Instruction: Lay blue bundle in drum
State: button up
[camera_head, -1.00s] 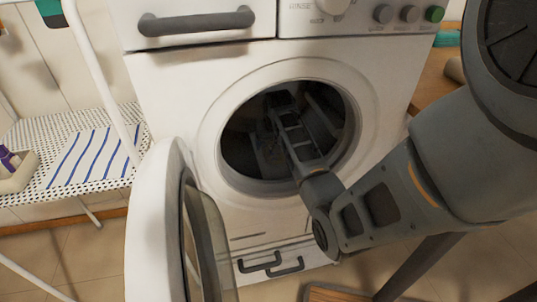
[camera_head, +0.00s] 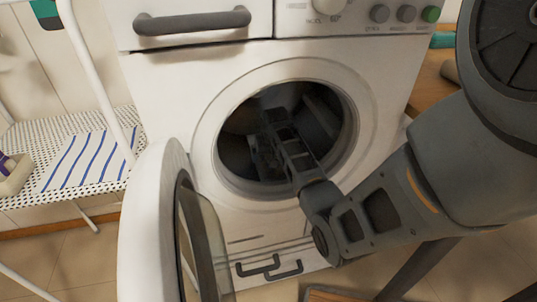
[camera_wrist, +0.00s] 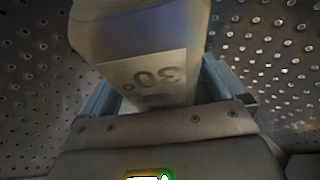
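The drum (camera_head: 238,160) is the dark, perforated inside of the white washing machine, seen through its round opening. My gripper (camera_wrist: 160,88) is inside it; in the head view the arm reaches through the opening and the gripper end is dim. In the wrist view the blue bundle (camera_wrist: 140,30), dull and bluish in this light, sits between the two fingers, with a pale label reading 30° facing the camera. The fingers lie along both its sides and appear shut on it. Its far end is cut off by the top of the frame. Whether it touches the drum wall cannot be told.
The washer's round door (camera_head: 150,235) hangs open at the left of the opening. A rack shelf (camera_head: 115,188) with a striped cloth (camera_head: 85,163) stands further left. Perforated drum wall shows on both sides in the wrist view.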

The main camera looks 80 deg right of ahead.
jog(key=shift+o, duration=0.2)
jog(key=shift+r, duration=0.3)
jog(key=p+v, duration=0.2)
jog(key=v, duration=0.9)
jog(key=shift+s+a+r, duration=0.1)
jog(key=shift+a+r, duration=0.05)
jog(key=shift+r, duration=0.2)
